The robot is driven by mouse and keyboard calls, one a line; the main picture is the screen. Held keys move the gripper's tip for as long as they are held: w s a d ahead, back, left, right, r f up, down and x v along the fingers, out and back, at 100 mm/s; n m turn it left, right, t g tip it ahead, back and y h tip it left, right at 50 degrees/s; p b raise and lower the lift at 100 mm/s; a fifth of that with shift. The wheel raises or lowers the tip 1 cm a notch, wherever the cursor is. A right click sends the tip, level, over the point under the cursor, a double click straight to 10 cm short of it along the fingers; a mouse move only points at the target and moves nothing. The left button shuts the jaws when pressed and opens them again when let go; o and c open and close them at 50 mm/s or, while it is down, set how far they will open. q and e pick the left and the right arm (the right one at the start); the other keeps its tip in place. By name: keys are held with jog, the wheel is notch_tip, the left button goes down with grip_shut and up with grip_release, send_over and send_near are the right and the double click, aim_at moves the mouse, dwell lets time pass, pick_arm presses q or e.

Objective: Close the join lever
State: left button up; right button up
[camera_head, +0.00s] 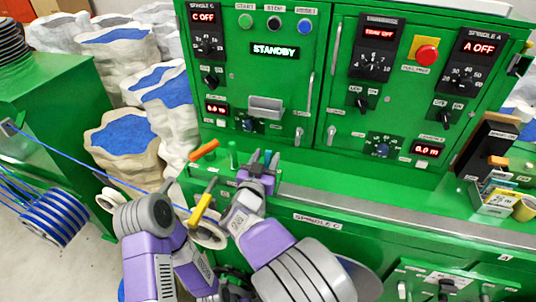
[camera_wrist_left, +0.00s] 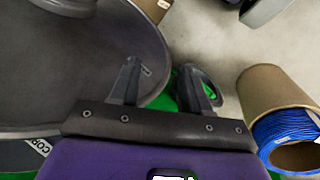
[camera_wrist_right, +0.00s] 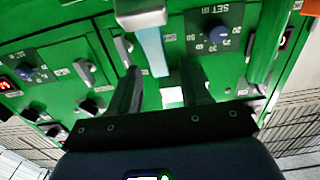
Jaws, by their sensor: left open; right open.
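A light blue lever with a white end (camera_wrist_right: 151,45) shows in the right wrist view, in front of the green panel. My right gripper (camera_wrist_right: 162,72) is open, its fingers on either side of the lever's lower part; contact cannot be told. In the head view this gripper (camera_head: 264,160) is over the ledge below the panel. A yellow lever (camera_head: 200,208) and an orange handle (camera_head: 204,150) are to its left. No label confirms which is the join lever. My left gripper (camera_wrist_left: 160,66) is open and empty in the left wrist view, beside a dark round disc (camera_wrist_left: 75,75).
The green cabinet (camera_head: 290,95) with dials and switches fills the back. A blue cable (camera_head: 85,165) runs from the left towards my arms, above a blue coil (camera_head: 55,218). Tan sacks (camera_head: 125,140) stand left. A cardboard spool (camera_wrist_left: 275,95) is right in the left wrist view.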

jog(key=shift+w+d, duration=0.2)
jog(key=shift+w, duration=0.85)
jog(key=shift+c, duration=0.5)
grip_shut()
